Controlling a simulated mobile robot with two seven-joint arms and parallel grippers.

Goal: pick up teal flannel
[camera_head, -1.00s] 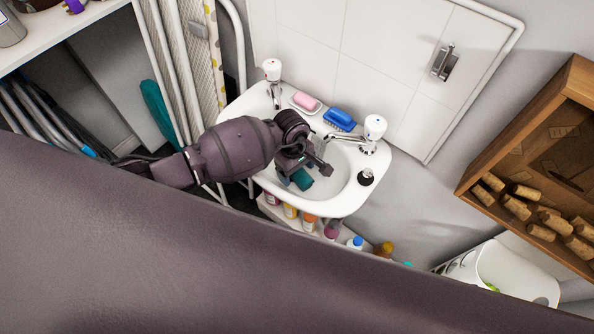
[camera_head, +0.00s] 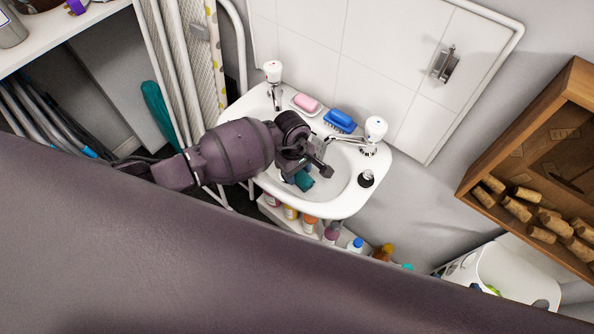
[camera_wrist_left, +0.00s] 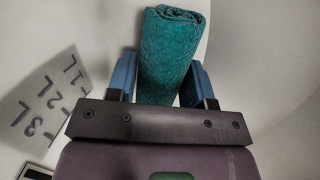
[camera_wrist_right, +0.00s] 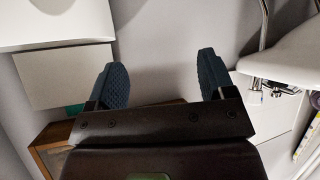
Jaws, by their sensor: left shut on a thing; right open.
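The teal flannel (camera_wrist_left: 172,55) is a rolled cloth. In the left wrist view it stands between the two blue fingers of my left gripper (camera_wrist_left: 160,80), which is shut on it. In the head view my left gripper (camera_head: 308,172) is over the white sink basin (camera_head: 335,200), and part of the flannel (camera_head: 303,181) shows below it; the rest is hidden by the gripper. I cannot tell whether the flannel touches the basin. My right gripper (camera_wrist_right: 162,80) is open and empty in the right wrist view. It is not visible in the head view.
Two taps (camera_head: 372,135) stand at the sink's back edge, with a pink soap (camera_head: 305,103) and a blue brush (camera_head: 340,120) between them. A black plug (camera_head: 366,178) lies on the right rim. Several bottles (camera_head: 355,244) stand below. A wooden crate (camera_head: 510,125) with corks is at right.

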